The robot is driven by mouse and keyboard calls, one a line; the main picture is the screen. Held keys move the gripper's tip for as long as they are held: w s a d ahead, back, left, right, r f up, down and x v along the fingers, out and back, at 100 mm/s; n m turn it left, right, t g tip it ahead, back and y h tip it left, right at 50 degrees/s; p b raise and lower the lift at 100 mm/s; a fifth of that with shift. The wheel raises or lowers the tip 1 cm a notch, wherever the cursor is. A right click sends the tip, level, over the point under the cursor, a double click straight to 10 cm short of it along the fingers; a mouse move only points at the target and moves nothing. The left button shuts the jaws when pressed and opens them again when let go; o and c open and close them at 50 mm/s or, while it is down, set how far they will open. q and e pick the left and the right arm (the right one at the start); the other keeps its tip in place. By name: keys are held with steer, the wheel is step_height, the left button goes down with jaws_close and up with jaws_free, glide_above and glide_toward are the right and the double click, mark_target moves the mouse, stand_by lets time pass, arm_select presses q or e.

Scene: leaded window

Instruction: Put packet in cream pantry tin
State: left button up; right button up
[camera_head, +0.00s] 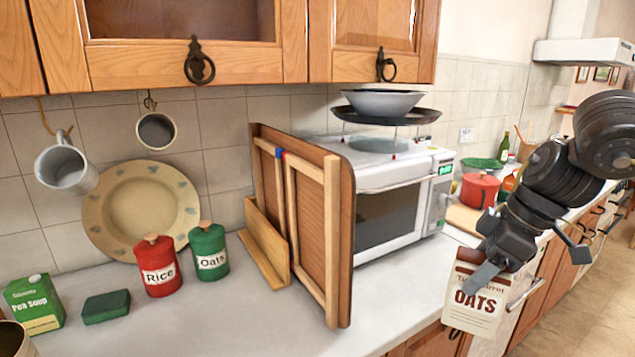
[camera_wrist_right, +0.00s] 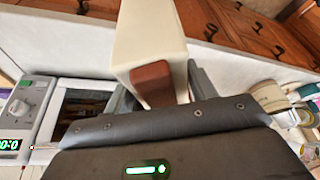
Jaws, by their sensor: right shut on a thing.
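The packet, a cream carton marked OATS (camera_head: 478,305) with a brown top, hangs below my right gripper (camera_head: 508,262) in front of the counter edge at the right. My right gripper is shut on its upper part. In the right wrist view the pale packet (camera_wrist_right: 148,40) stands between the two fingers (camera_wrist_right: 158,88). The rim of a brownish open container (camera_head: 12,340) shows at the bottom left corner of the head view; most of it is cut off, so I cannot tell whether it is the cream pantry tin. My left gripper is not in view.
A red Rice canister (camera_head: 158,267), green Oats canister (camera_head: 209,255), pea soup carton (camera_head: 34,305) and green sponge (camera_head: 107,307) stand on the left counter. A wooden board rack (camera_head: 340,240) and microwave (camera_head: 388,222) stand mid-counter. The counter front (camera_head: 255,325) is clear.

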mark_target(448, 324)
steer(key=shift+m, duration=0.7)
steer(key=a+f, duration=0.1)
steer(key=f, duration=0.2)
steer(key=a+f, duration=0.1)
steer(key=f, duration=0.3)
steer(key=s+a+f, duration=0.1)
steer(key=f, duration=0.3)
steer(key=shift+a+f, duration=0.1)
steer(key=shift+f, duration=0.05)
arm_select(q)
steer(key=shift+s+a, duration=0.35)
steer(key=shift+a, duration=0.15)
arm_select(e)
steer(key=s+a+f+m+t+h, duration=0.1)
steer(key=s+f+m, duration=0.3)
steer(key=f, duration=0.4)
steer(key=shift+s+a+f+m+t+h, duration=0.2)
steer(key=shift+s+m+t+h, duration=0.1)
steer(key=shift+s+t, duration=0.1)
